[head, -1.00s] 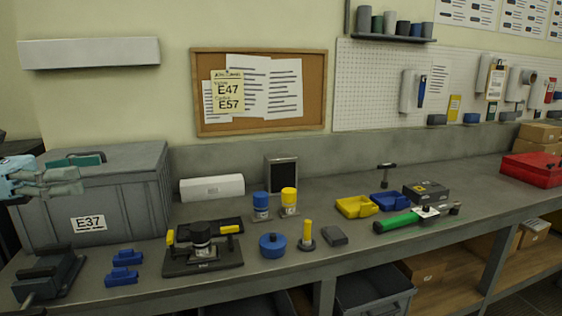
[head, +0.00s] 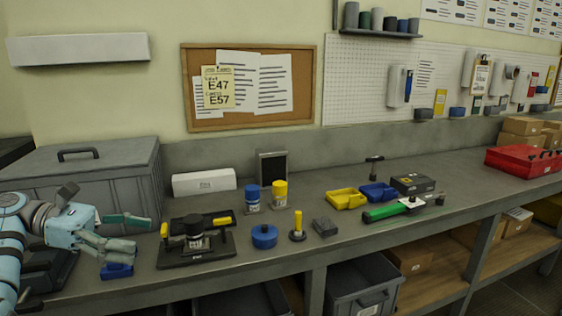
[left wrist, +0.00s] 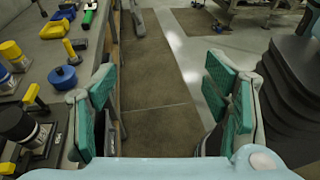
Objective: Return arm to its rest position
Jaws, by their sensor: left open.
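My left gripper (head: 140,232) shows at the left of the head view. Its two green-padded fingers are spread apart, pointing right, with nothing between them. It appears in front of the grey lidded crate (head: 110,170) and left of the black turret plate fixture (head: 195,255). It partly covers a blue block (head: 116,271). In the left wrist view, the open gripper (left wrist: 160,95) has floor between its fingers, with the bench along the left. My right gripper is not in view.
The bench (head: 300,262) holds a blue round knob (head: 264,236), a yellow-handled piece (head: 298,228), yellow and blue trays, a green-handled tool (head: 392,211) and a red case (head: 525,160). An open grey bin (head: 360,290) sits below. Open floor (left wrist: 165,120) lies beside the bench.

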